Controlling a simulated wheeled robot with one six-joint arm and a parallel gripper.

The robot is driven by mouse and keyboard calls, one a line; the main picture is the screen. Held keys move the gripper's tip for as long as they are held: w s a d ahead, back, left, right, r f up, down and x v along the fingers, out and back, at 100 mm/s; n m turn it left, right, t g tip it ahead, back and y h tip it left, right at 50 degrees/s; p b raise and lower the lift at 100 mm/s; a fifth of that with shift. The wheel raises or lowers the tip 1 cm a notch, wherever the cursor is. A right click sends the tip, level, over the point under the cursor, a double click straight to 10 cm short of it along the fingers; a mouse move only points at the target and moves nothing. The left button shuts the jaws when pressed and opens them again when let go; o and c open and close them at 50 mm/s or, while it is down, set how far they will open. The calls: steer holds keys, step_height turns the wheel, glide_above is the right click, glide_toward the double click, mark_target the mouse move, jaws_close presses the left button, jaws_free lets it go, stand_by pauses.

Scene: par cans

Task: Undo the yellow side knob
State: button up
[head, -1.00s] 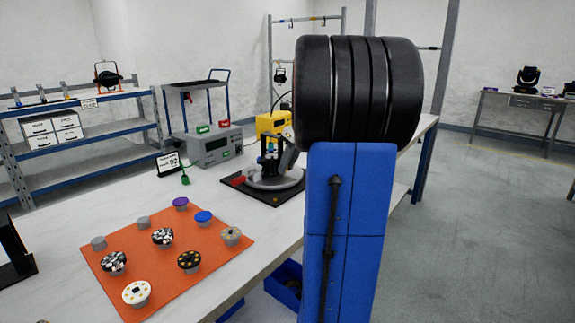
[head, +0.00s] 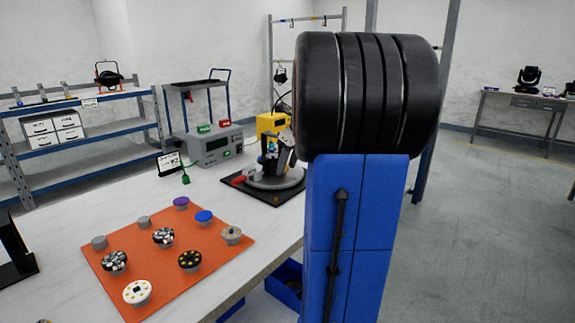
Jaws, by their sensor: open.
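A small dark fixture (head: 270,147) with blue parts and a tiny yellowish spot stands upright on a round grey turntable (head: 262,183). The turntable sits on a black base plate (head: 270,199) on the white bench. Which part is the yellow side knob is too small to tell. My blue and black arm rises just right of the fixture in the picture and covers the right end of the turntable. My gripper cannot be made out; the arm hides the space behind it.
An orange mat (head: 208,262) with several round pieces lies on the bench (head: 60,235) at front left. A grey box (head: 213,147), a yellow box (head: 271,123) and a small black sign (head: 169,163) stand behind. Blue bins (head: 287,285) sit below the bench.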

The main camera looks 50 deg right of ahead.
steer(key=v, duration=1.7)
steer(key=shift+r, duration=0.2)
steer(key=shift+a, duration=0.1)
steer(key=w+r+g, duration=0.1)
steer(key=w+g, duration=0.3)
steer(key=w, duration=0.3)
steer(key=shift+g, duration=0.3)
steer(key=f, duration=1.7)
steer(key=shift+w+d, duration=0.25)
steer(key=shift+d, duration=0.1)
steer(key=shift+h, duration=0.3)
steer(key=c, duration=1.1)
